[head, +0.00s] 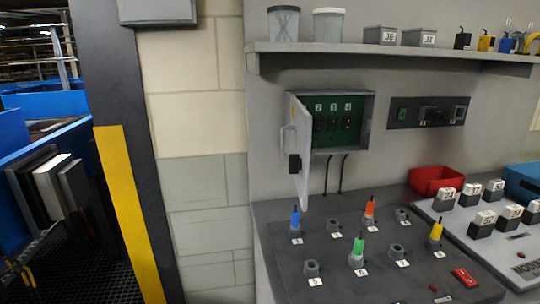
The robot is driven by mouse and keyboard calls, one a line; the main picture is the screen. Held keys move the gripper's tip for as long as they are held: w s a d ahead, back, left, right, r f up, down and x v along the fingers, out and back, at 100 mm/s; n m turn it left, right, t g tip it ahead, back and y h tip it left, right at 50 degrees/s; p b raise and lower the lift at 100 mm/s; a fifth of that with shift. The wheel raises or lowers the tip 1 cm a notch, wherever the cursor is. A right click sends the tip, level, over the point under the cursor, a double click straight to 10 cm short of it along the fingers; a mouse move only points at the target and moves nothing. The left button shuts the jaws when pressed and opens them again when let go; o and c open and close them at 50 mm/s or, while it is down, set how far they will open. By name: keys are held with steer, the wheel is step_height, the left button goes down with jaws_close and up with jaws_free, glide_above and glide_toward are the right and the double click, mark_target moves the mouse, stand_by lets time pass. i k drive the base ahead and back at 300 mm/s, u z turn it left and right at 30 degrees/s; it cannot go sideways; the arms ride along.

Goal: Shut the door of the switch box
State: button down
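The switch box (369,104) is a grey box on the wall above the console. Its inside is green with a row of black switches and number labels 2, 3 and 4. Its door (303,165) is hinged on the left side and stands open, swung out from the wall toward me. A handle and a dark latch block show on the door. My gripper is not in view.
A console (345,278) with numbered sockets and coloured plugs lies below the box. A shelf (400,50) with cups and grey boxes runs above. A red bin (436,179) and labelled blocks stand at right. A dark post with a yellow guard (128,215) stands at left.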

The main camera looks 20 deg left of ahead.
mark_target(299, 129)
steer(key=z, duration=0.05)
steer(key=k, duration=1.75)
steer(key=u, duration=1)
steer(key=i, duration=1.7)
